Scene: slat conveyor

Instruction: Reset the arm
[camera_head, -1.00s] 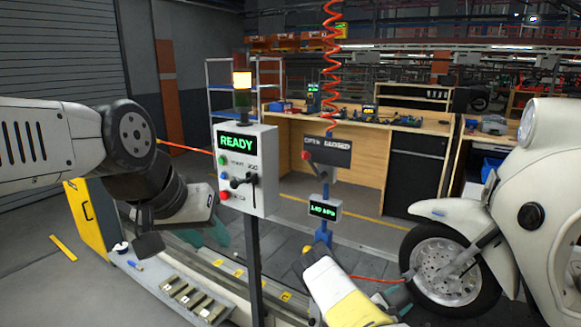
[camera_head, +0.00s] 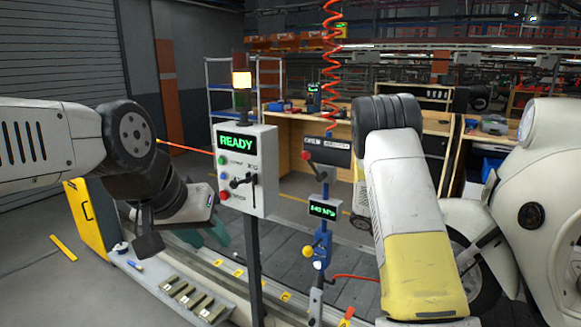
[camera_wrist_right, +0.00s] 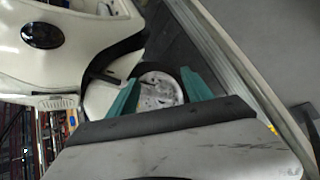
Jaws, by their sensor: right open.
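My left gripper (camera_head: 195,232) hangs at the left in the head view, above the conveyor edge. Its teal fingers are partly hidden by the wrist, and their gap is unclear. My right arm (camera_head: 412,220) stands raised at centre right, in front of the scooter's front wheel; its gripper is not visible in the head view. In the right wrist view, my right gripper (camera_wrist_right: 158,78) is open and empty, its two teal fingers apart. The scooter's wheel (camera_wrist_right: 158,90) shows between and beyond them; contact cannot be judged.
A control box (camera_head: 244,175) reading READY stands on a post between my arms. A blue valve stand (camera_head: 322,240) with a pressure display stands right of it. A cream scooter (camera_head: 555,180) fills the right side. A workbench (camera_head: 275,140) stands behind.

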